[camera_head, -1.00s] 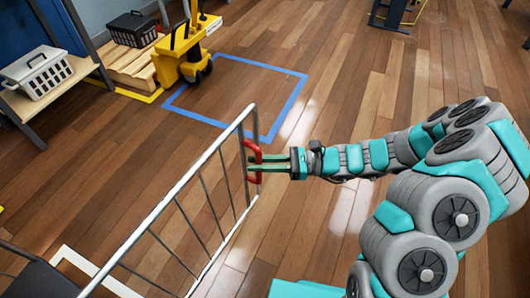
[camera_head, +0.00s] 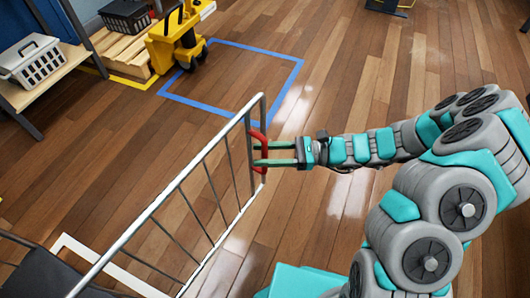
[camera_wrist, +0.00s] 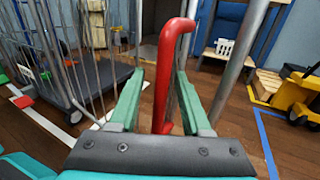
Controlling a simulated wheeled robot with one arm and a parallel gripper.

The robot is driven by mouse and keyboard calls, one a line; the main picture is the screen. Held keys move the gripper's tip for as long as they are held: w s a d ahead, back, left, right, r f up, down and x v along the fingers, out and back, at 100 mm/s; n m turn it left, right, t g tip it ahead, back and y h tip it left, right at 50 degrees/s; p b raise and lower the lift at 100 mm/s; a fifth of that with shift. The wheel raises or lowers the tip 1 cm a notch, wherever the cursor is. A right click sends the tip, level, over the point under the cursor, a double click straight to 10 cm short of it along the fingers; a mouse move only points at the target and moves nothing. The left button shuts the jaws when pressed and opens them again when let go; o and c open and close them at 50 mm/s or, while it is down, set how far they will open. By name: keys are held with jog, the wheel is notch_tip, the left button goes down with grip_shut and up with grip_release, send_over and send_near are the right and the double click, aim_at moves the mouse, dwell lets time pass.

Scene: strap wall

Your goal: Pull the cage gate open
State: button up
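The cage gate (camera_head: 188,184) is a grey metal frame with thin upright bars. It runs from lower left to the middle of the head view. Its red handle (camera_head: 261,152) is on the free-end post. My gripper (camera_head: 263,153) is at this handle, coming from the right. In the wrist view the upright red bar (camera_wrist: 166,80) stands between the two green fingers, with a gap seen beside the left finger. I cannot tell whether the right finger touches it. The cage (camera_wrist: 85,75) with a dark base and wheels is at left in the wrist view.
A yellow machine (camera_head: 178,38) stands beside a blue floor square (camera_head: 298,75). A wooden pallet (camera_head: 122,52) holds a dark crate (camera_head: 125,16). A white basket (camera_head: 42,64) sits on a shelf at left. The floor right of the gate's end is clear up to my arm.

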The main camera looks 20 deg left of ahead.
jog(key=v, duration=0.8)
jog(key=shift+s+a+r, duration=0.1)
jog(key=shift+s, duration=0.05)
dwell(0.5)
jog(key=s+d+r+n+g+h, duration=0.1)
jog(key=s+d+r+n+h, duration=0.1)
jog(key=s+r+n+h, duration=0.25)
jog(key=s+d+r+n+g+h, duration=0.1)
jog(key=s+d+r+n+h, duration=0.1)
jog(key=s+n+h, duration=0.45)
jog(key=s+d+r+n+t+h, duration=0.1)
jog(key=s+d+t+h, duration=0.2)
jog(key=s+d, duration=0.2)
jog(key=s+d+r+n+t+h, duration=0.2)
jog(key=s+d+h, duration=0.1)
jog(key=d, duration=0.8)
jog(key=shift+s+r+t, duration=0.25)
jog(key=shift+s+t, duration=0.15)
jog(key=shift+s, duration=0.5)
